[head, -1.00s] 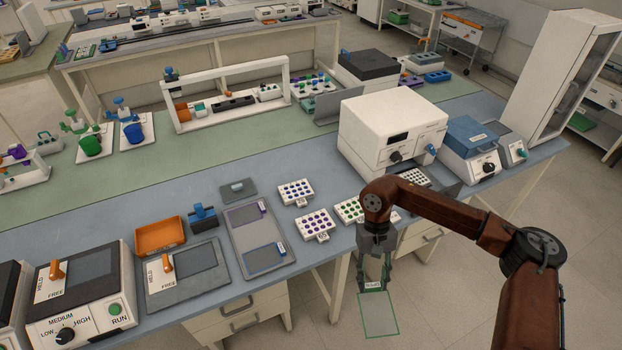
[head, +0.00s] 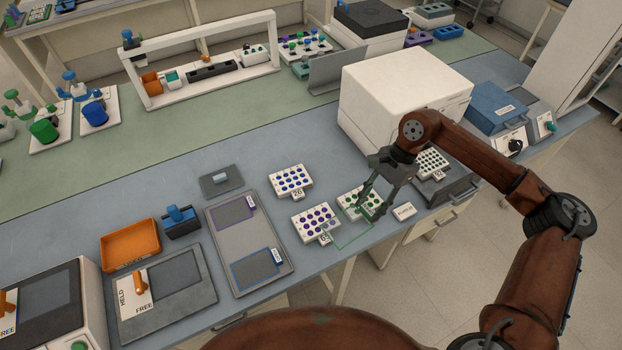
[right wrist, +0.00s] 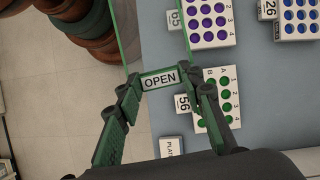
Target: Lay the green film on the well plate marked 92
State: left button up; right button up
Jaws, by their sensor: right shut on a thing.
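My right gripper (head: 368,200) is shut on the tab of the green film (head: 352,249), a clear sheet with a green edge, held above the front bench edge. In the right wrist view, the tab reading OPEN (right wrist: 160,79) sits between the fingertips. A small plate with dark wells (head: 432,162) stands at the white machine's front; its tag seems to read 92, but is small. The green-well plate (head: 352,196), tagged 56 in the right wrist view (right wrist: 217,100), is partly behind the gripper. My left gripper is out of view.
Purple-well plate (head: 316,222) and blue-well plate 26 (head: 290,181) stand left of the gripper. The white machine (head: 400,95) rises behind the dark-well plate. A white label block (head: 403,211) lies at the front edge. A grey tray (head: 242,237) lies further left.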

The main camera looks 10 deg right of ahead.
jog(key=w+m+t+b, duration=0.2)
jog(key=w+m, duration=0.1)
jog(key=m, duration=0.2)
jog(key=m+t+h+b, duration=0.2)
jog(key=m+t+b, duration=0.2)
jog(key=m+b, duration=0.85)
send_over(341, 176)
jog(key=s+p, duration=0.2)
jog(key=shift+m, duration=0.95)
jog(key=f, duration=0.8)
jog(key=shift+d, duration=0.4)
jog(key=shift+w+f, duration=0.15)
jog(key=shift+f, duration=0.1)
jog(key=x, duration=0.1)
jog(key=b+x, duration=0.1)
jog(key=shift+f, duration=0.45)
jog(key=shift+f+b, duration=0.35)
jog(key=shift+f, duration=0.05)
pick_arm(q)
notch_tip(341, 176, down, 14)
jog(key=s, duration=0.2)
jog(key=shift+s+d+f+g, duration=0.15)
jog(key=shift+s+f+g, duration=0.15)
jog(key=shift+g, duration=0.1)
pick_arm(e)
jog(key=shift+r, duration=0.1)
